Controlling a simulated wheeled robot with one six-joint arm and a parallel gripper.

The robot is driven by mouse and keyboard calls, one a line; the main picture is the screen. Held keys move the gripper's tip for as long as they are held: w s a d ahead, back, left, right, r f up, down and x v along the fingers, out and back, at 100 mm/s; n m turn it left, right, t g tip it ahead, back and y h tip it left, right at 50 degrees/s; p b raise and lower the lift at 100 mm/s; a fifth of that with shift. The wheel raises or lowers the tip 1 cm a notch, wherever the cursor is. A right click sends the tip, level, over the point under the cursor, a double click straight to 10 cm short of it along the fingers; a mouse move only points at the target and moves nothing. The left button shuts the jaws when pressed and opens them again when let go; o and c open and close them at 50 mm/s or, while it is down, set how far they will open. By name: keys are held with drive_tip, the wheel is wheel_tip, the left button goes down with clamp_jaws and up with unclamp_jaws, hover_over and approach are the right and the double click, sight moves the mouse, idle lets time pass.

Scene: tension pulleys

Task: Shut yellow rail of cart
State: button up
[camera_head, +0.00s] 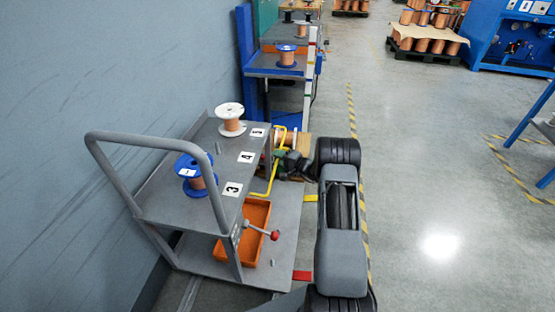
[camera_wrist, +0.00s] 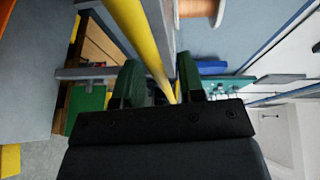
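The grey cart (camera_head: 165,202) stands by the left wall. Its yellow rail (camera_head: 273,174) sticks out at the cart's far right end in the head view. My gripper (camera_head: 283,165) is at this rail, with its fingertips partly hidden in the head view. In the wrist view, the yellow rail (camera_wrist: 145,40) runs down between the two green fingers of my gripper (camera_wrist: 160,80). The fingers are apart, with a gap on the left side of the rail. The rail lies nearer the right finger; I cannot tell whether they touch.
On the cart's top stand a blue spool (camera_head: 187,167) and a white spool (camera_head: 230,125). An orange bin (camera_head: 250,222) and a red-knobbed lever (camera_head: 275,235) are lower down. A workbench (camera_head: 275,68) stands beyond the cart.

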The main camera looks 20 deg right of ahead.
drive_tip(key=shift+w+a, duration=0.2)
drive_tip(key=shift+w, duration=0.05)
clamp_jaws()
idle(0.5)
